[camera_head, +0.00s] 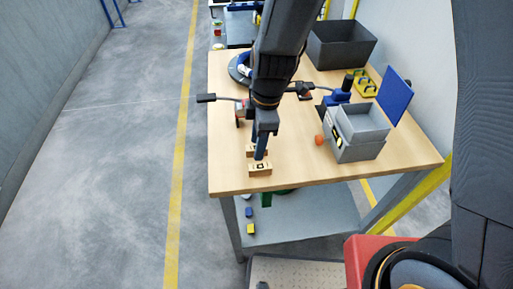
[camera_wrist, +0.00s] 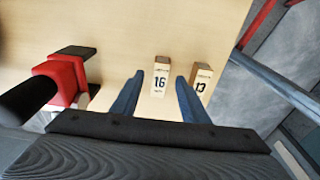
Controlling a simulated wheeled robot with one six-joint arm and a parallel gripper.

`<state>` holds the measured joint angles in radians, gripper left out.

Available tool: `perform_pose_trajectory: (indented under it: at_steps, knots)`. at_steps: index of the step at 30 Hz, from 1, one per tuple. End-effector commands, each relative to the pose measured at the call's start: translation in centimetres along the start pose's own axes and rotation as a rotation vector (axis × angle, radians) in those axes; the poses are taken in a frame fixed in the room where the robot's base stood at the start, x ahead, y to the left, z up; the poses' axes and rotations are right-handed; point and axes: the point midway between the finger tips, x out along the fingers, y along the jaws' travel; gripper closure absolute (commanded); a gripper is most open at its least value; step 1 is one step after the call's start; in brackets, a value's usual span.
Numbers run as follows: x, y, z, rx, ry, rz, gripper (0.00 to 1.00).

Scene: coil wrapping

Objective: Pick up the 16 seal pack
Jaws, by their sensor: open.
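The 16 seal pack (camera_wrist: 160,76) is a small tan block with a white label, lying on the wooden table. In the wrist view it shows between the two blue fingers of my gripper (camera_wrist: 159,80), which is open with gaps on both sides. In the head view my gripper (camera_head: 261,155) points down over the packs and partly hides the farther one (camera_head: 251,150), which seems to be the 16. Its height above the pack is hard to tell.
A similar pack marked 13 (camera_wrist: 202,79) lies close by, just outside the right finger in the wrist view. A red and black device (camera_wrist: 68,78) stands to the left. Grey bins (camera_head: 358,130) sit on the table's right side. The table's front edge (camera_head: 320,185) is near.

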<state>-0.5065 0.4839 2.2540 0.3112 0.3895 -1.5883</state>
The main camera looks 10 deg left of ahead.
Motion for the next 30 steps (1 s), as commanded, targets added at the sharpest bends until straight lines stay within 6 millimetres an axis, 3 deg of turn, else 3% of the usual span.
perform_pose_trajectory:
  at_steps: [11, 18, 30]
  knots:
    - [0.66, 0.03, 0.01, 0.001, 0.0, 0.001, 0.61]
    - [0.64, 0.03, 0.01, 0.001, 0.0, 0.001, 1.0]
    - [0.21, 0.08, -0.07, 0.0, 0.0, 0.003, 1.0]
